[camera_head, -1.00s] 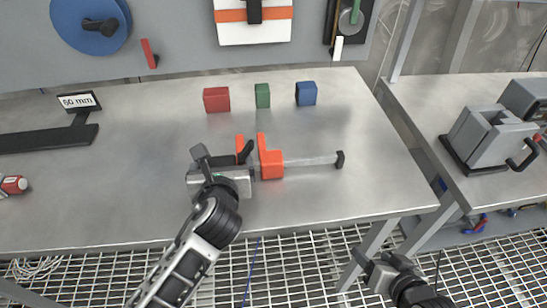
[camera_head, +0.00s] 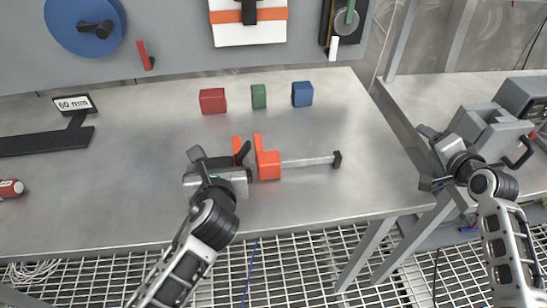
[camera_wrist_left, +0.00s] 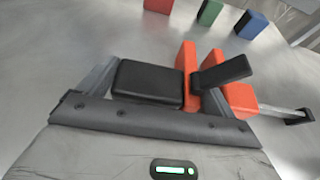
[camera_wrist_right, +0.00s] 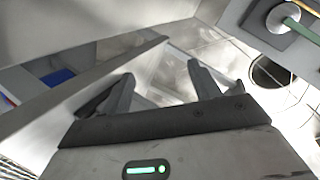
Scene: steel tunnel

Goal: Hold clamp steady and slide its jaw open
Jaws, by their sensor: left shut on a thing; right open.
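The orange clamp lies on the steel table. Its sliding jaw (camera_head: 268,165) stands a little to the right of the fixed jaw, and a bare steel bar (camera_head: 305,161) runs right to a black end stop (camera_head: 337,159). My left gripper (camera_head: 220,166) is shut on the clamp's black handle (camera_wrist_left: 148,82), at the left end of the clamp. My right gripper (camera_head: 436,160) is open and empty, raised at the right by the table's right edge, well apart from the clamp. In the right wrist view its fingers (camera_wrist_right: 160,90) are spread with nothing between them.
Red (camera_head: 213,101), green (camera_head: 259,96) and blue (camera_head: 302,94) blocks stand behind the clamp. A "60 mm" sign (camera_head: 74,104) and a black bar lie at left. A grey vise (camera_head: 490,130) sits on the right-hand table. The table between clamp and right edge is clear.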

